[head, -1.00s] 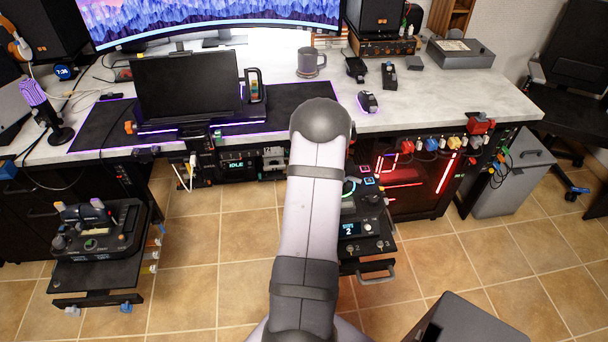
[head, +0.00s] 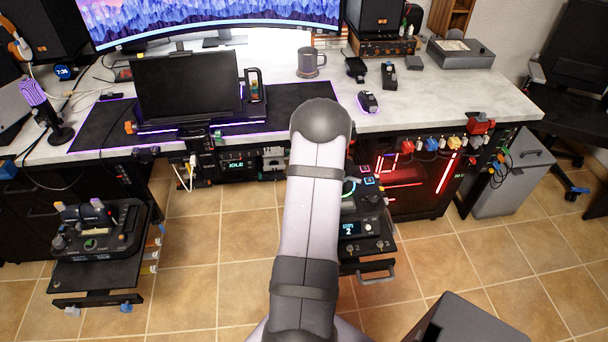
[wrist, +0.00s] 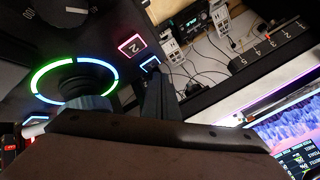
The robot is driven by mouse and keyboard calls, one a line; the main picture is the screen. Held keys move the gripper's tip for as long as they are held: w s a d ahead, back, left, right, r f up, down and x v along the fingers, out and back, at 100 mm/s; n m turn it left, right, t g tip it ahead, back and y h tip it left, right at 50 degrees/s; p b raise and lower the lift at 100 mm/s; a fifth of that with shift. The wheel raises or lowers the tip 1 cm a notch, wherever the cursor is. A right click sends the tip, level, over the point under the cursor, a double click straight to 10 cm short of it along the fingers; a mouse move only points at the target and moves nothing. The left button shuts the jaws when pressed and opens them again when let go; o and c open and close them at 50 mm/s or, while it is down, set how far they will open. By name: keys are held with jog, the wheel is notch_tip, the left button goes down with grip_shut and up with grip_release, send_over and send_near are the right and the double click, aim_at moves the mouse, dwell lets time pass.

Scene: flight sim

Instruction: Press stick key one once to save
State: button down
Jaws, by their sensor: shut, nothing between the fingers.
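In the wrist view, a stick base sits inside a glowing green and blue ring (wrist: 75,80). Beside the ring is a red-lit square key marked 2 (wrist: 131,46). A blue-lit square key (wrist: 150,62), apparently key one, lies just right of it and is partly covered by my gripper (wrist: 153,72). My gripper is shut and empty, its tip at or very near the blue key; I cannot tell whether it touches. In the head view, the stick panel (head: 372,228) shows right of my arm, which hides my gripper.
The desk top (head: 440,105) with a monitor, mug (head: 311,62) and mouse (head: 368,101) stands above the panel. A drawer handle (head: 376,272) sits below it. A second control panel (head: 95,232) stands at the left. Tiled floor lies open between the two panels.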

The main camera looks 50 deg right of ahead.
jog(key=shift+f, duration=0.85)
dwell(0.7)
jog(key=shift+r, duration=0.15)
dwell(0.3)
jog(key=shift+r+p, duration=0.75)
jog(key=shift+p, duration=0.15)
notch_tip(320, 180, up, 5)
jog(key=p, duration=0.5)
dwell(0.8)
